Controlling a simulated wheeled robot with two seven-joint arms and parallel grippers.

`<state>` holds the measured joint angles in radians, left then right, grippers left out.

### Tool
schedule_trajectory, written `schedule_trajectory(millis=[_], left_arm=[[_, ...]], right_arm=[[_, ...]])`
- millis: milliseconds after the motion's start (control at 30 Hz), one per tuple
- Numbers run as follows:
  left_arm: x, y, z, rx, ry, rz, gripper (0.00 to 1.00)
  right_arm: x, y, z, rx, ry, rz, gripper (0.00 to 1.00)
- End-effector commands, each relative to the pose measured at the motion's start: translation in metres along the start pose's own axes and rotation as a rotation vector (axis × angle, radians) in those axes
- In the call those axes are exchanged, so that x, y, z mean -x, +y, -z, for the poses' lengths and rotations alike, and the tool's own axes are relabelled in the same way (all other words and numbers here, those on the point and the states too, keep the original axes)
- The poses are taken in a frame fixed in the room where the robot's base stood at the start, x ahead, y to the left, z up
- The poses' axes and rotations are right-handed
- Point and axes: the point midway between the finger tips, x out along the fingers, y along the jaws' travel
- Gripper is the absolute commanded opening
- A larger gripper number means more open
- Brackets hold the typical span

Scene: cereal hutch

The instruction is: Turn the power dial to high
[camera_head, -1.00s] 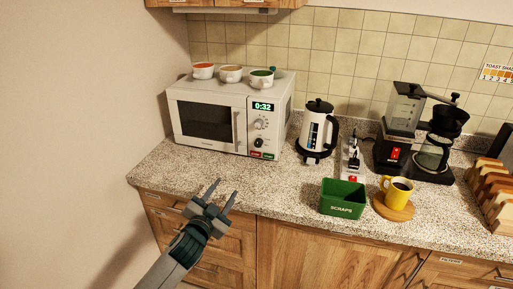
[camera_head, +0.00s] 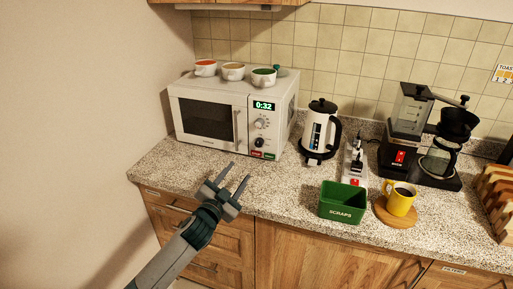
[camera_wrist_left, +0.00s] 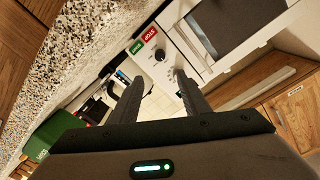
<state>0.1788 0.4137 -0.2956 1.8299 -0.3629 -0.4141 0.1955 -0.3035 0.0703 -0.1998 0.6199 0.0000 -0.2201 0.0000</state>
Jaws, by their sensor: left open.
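The white microwave (camera_head: 212,117) stands at the back left of the counter, its display (camera_head: 263,105) reading 0:32. Its right-hand panel carries an upper dial (camera_head: 260,123) with marks around it and a lower dark knob (camera_head: 259,142); I cannot read which one is labelled power. My left gripper (camera_head: 240,171) is open and empty, over the counter's front edge, in front of and below the panel, touching nothing. In the left wrist view a knob (camera_wrist_left: 160,55) shows beyond and between the open fingers. My right gripper is not in view.
Three bowls (camera_head: 233,72) sit on the microwave. The kettle (camera_head: 319,130) stands just right of it. The counter before the microwave is clear.

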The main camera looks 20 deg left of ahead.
Motion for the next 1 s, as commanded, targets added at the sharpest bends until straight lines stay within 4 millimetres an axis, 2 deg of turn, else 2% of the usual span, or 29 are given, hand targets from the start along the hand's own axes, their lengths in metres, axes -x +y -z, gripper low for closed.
schedule_trajectory(millis=[267, 600, 1000], left_arm=[[-0.028, -0.002, 0.003, 0.0, 0.001, 0.001, 0.42], [-0.079, -0.001, 0.003, 0.001, 0.001, 0.001, 0.42], [-0.135, -0.001, 0.002, 0.001, 0.0, 0.002, 0.42]], right_arm=[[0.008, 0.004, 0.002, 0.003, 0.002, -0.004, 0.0], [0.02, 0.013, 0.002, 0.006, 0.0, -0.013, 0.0], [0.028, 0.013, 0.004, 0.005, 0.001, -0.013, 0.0]])
